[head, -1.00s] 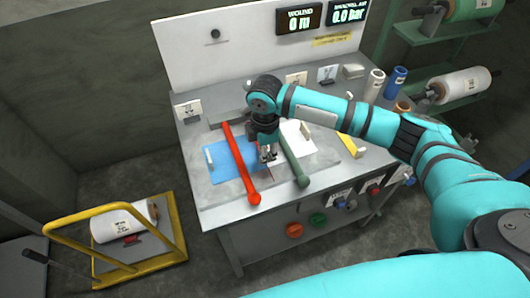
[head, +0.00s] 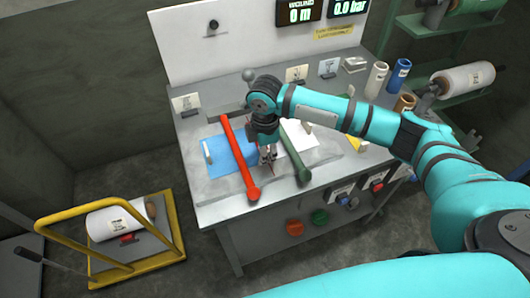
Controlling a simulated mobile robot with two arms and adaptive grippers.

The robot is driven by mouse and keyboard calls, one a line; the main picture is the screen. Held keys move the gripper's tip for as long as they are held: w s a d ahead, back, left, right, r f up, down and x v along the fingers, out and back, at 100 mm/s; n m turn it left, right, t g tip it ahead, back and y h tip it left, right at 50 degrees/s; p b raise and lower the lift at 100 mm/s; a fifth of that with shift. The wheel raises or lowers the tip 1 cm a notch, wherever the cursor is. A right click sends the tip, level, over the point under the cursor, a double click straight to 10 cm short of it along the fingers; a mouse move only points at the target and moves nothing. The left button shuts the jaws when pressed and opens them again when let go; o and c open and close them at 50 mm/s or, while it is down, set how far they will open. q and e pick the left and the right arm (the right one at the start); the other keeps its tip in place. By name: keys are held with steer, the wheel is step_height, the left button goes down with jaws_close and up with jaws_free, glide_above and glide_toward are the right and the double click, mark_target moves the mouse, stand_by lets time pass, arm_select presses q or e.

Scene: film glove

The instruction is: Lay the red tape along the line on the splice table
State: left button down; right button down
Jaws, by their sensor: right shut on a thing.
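The splice table (head: 217,213) stands in the middle of the head view, with a red bar (head: 239,158) and a green bar (head: 293,152) across it. A blue sheet (head: 219,153) lies around the red bar and a white sheet (head: 299,135) lies by the green one. My right gripper (head: 267,157) points down between the two bars. It is shut on a thin red strip, apparently the red tape (head: 272,169), mostly hidden by the fingers. I cannot tell whether the strip touches the table. The line is not distinguishable. My left gripper is out of view.
Spools (head: 376,78) stand at the table's back right, near a rack with a large white roll (head: 467,81). A yellow-framed cart (head: 178,228) with another roll is on the floor at left.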

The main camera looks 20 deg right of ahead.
steer(key=shift+f, duration=0.3)
steer(key=c, duration=1.3)
jaws_free()
steer(key=shift+r, duration=0.15)
step_height(320, 180, up, 12)
steer(key=shift+f, duration=0.15)
